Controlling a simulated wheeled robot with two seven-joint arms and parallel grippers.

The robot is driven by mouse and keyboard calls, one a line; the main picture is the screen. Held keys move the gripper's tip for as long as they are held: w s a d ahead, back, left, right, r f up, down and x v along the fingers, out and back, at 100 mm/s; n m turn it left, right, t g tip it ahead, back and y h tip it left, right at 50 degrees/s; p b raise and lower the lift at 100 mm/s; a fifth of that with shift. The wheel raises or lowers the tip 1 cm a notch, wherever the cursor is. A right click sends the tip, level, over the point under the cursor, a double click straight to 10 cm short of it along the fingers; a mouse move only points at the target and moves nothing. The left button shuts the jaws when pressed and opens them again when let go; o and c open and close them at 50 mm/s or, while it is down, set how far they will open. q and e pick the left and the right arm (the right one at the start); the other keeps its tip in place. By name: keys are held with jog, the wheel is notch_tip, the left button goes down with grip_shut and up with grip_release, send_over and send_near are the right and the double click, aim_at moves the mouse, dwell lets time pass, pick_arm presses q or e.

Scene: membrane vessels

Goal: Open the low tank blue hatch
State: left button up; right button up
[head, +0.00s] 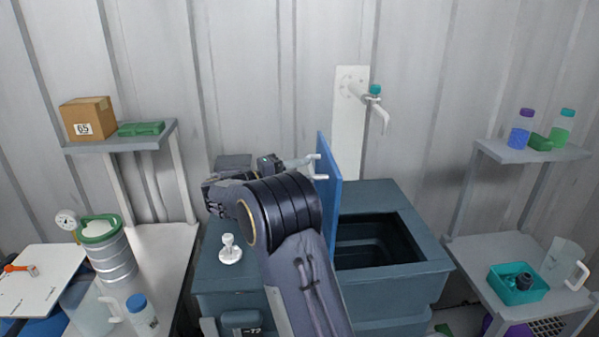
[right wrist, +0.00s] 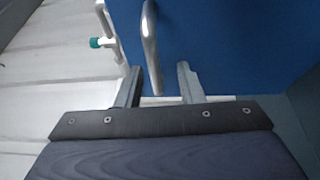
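The blue hatch (head: 327,205) stands upright, seen nearly edge-on, at the left side of the dark rectangular opening of the low tank (head: 420,265). The tank's opening is uncovered. The hatch's metal handle (head: 320,177) sticks out near its top; in the right wrist view the handle (right wrist: 151,45) shows against the blue panel. My right gripper (head: 300,163) is on the left side of the hatch, close to the handle. In the right wrist view its fingers (right wrist: 160,85) are apart, with the handle's end between them and a visible gap. My left gripper is not in view.
A white wall panel with a tap (head: 378,105) and teal knob is behind the hatch. A white knob (head: 230,250) stands on the tank top at left. Side shelves hold a cardboard box (head: 88,118), bottles and a teal tray (head: 518,284). My right arm hides part of the tank.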

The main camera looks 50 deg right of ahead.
jog(key=b+v, duration=0.2)
jog(key=v, duration=0.6)
jog(key=shift+s, duration=0.1)
dwell(0.3)
